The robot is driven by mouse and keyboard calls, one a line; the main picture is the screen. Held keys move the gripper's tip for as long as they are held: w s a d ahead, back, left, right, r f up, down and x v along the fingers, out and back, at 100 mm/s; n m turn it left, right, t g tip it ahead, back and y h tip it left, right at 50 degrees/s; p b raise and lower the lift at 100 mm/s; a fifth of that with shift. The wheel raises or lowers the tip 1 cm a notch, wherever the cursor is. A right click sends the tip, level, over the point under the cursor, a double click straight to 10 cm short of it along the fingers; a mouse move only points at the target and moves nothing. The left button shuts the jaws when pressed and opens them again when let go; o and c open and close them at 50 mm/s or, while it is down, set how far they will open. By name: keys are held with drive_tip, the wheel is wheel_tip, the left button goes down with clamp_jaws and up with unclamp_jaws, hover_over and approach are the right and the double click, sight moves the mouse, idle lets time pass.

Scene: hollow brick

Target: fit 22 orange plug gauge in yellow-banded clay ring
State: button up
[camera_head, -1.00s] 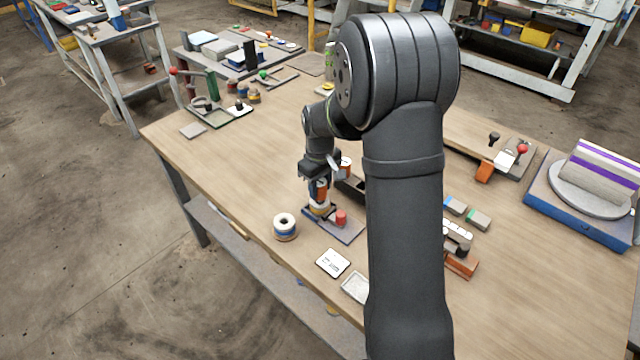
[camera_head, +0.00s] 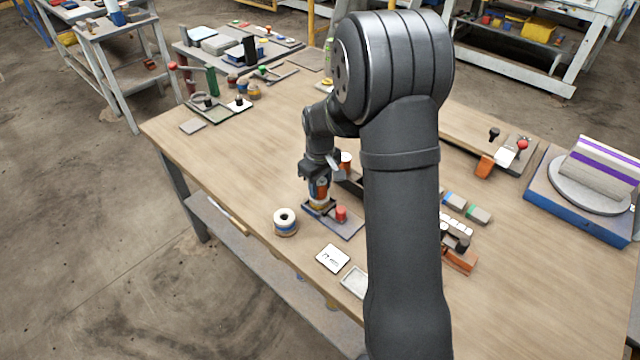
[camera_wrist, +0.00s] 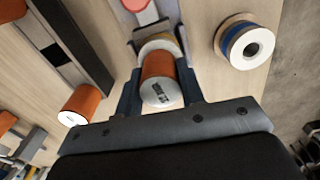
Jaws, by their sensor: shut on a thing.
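My gripper (camera_wrist: 160,82) is shut on an orange plug gauge (camera_wrist: 158,66) with a printed white end face. In the head view my gripper (camera_head: 319,178) holds the gauge (camera_head: 319,188) upright over the clay ring (camera_head: 319,203). The pale ring (camera_wrist: 158,42) shows partly behind the gauge in the wrist view, with a yellowish band on it. The gauge is in line with the ring and its lower end is hidden, so I cannot tell how deep it sits.
The ring sits on a dark plate (camera_head: 349,228) beside a red cylinder (camera_head: 341,213). A blue-banded ring (camera_head: 285,226) stands to the left. Another orange gauge (camera_wrist: 83,102) stands by a dark rack (camera_wrist: 74,42). A white card (camera_head: 333,258) lies in front.

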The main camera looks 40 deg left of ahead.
drive_tip(key=o, duration=1.1)
drive_tip(key=shift+o, duration=0.2)
wheel_tip(320, 180, up, 18)
drive_tip(key=shift+f, duration=0.25)
wheel_tip(320, 180, down, 18)
drive_tip(key=shift+r, duration=0.25)
drive_tip(key=shift+r, duration=0.15)
idle(0.3)
